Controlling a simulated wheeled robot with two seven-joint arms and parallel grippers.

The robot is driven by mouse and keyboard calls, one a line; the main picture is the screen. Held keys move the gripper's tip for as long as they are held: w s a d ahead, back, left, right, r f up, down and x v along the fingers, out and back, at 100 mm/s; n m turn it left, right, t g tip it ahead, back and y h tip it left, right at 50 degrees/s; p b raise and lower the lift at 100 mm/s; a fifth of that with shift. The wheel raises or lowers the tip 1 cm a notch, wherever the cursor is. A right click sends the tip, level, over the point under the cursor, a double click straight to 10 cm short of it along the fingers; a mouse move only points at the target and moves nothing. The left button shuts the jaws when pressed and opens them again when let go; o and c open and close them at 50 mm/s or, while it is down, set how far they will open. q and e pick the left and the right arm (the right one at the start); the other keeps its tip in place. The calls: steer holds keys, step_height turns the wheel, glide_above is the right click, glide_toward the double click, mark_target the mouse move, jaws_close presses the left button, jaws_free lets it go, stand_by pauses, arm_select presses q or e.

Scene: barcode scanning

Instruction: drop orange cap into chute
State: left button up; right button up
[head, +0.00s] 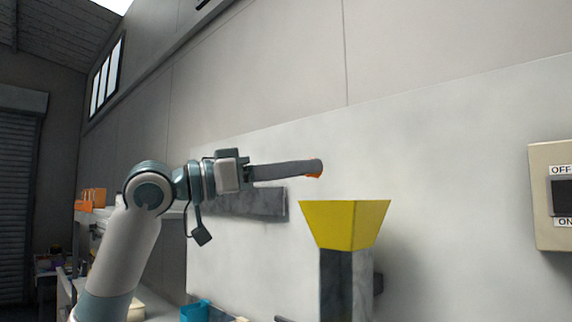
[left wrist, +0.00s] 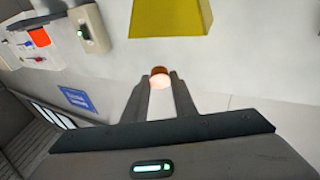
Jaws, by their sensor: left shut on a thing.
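My left gripper (head: 318,168) reaches in from the left, with its fingers pointing right. It is shut on the orange cap (head: 314,174), of which only an orange edge shows around the fingertips in the head view. In the left wrist view the cap (left wrist: 159,77) sits between the two fingertips (left wrist: 160,80), its lower part pale and bright. The chute (head: 344,222) is a yellow funnel on a dark grey post. The gripper is above the funnel's left part in the head view, apart from it. The yellow funnel also shows in the left wrist view (left wrist: 170,18). My right gripper is not in view.
A beige switch box (head: 550,200) with OFF and ON labels is on the right. A grey ledge (head: 245,203) is on the wall behind my left arm. A blue container (head: 195,311) stands at the bottom. Orange items (head: 91,198) are at the far left.

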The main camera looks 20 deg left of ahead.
arm_select(q)
steer(key=w+d+p, duration=0.1)
steer(key=w+d, duration=0.1)
steer(key=w, duration=0.5)
steer(key=shift+w+d+f, duration=0.35)
steer(key=shift+d+f, duration=0.05)
steer(key=shift+f, duration=0.05)
steer(key=o, duration=1.1)
steer(key=shift+s+a+f, duration=0.1)
steer(key=shift+s+a+f+b, duration=0.15)
steer(key=shift+s+a+b, duration=0.25)
steer(key=shift+a+b, duration=0.1)
steer(key=b+v, duration=0.7)
steer(key=v, duration=0.9)
steer(key=shift+d, duration=0.1)
